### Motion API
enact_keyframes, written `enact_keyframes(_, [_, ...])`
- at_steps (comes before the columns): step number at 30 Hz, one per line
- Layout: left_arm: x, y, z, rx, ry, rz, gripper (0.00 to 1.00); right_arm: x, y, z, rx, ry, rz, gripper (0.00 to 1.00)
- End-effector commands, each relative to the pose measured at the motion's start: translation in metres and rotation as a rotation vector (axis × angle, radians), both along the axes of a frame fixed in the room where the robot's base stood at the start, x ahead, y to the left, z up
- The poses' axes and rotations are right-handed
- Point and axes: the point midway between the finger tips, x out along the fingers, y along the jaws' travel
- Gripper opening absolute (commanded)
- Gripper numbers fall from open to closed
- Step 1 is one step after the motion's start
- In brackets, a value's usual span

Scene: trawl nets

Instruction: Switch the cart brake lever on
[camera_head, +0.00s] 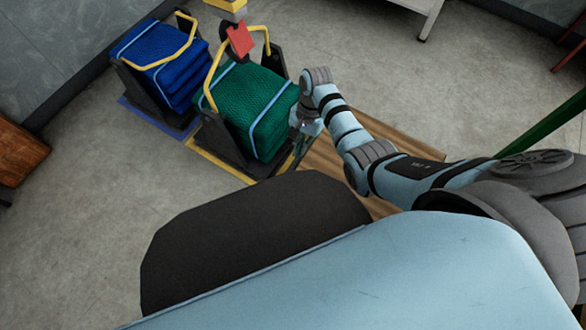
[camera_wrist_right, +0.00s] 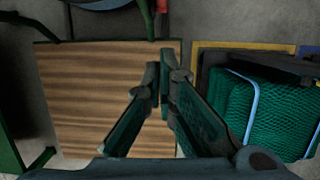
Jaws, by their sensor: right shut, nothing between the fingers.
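A cart with a striped wooden deck (camera_head: 322,160) and green metal frame stands under my right arm; its deck also shows in the right wrist view (camera_wrist_right: 85,95). At the top of that view, a green bar (camera_wrist_right: 148,18) with a small red piece (camera_wrist_right: 162,5) reaches the deck's far edge. I cannot tell whether this is the brake lever, or its position. My right gripper (camera_head: 304,126) is shut and empty, above the deck's edge beside the green net bale; its fingers (camera_wrist_right: 166,80) show in the right wrist view. My left gripper is out of view.
A green net bale (camera_head: 250,105) and a blue net bale (camera_head: 165,60) sit in dark racks with yellow bars, at the back left. A red tag (camera_head: 240,40) hangs near them. A wooden box (camera_head: 18,155) stands at far left. Grey floor is clear at lower left.

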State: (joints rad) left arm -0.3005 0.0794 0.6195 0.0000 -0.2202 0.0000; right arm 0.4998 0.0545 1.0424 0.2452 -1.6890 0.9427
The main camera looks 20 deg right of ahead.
Motion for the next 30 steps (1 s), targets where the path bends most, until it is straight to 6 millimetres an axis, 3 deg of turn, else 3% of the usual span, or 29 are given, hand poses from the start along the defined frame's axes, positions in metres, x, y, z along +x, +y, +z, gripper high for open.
enact_keyframes(1, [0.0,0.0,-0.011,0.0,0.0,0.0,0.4,0.003,-0.002,-0.006,0.0,-0.001,0.0,0.0])
enact_keyframes(8, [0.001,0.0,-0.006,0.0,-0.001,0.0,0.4,0.003,-0.002,0.0,0.0,-0.002,0.001,0.0])
enact_keyframes(13, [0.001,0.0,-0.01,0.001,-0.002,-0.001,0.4,0.002,-0.001,-0.007,0.0,0.0,0.001,0.0])
enact_keyframes(17, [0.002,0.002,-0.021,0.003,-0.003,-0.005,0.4,-0.001,0.003,-0.026,0.002,0.001,0.001,0.0])
enact_keyframes(28, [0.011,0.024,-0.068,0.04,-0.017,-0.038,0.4,-0.012,0.019,-0.106,0.001,0.0,0.002,0.0])
enact_keyframes(30, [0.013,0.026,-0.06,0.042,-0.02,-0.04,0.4,-0.02,0.03,-0.099,0.003,0.0,0.003,0.0])
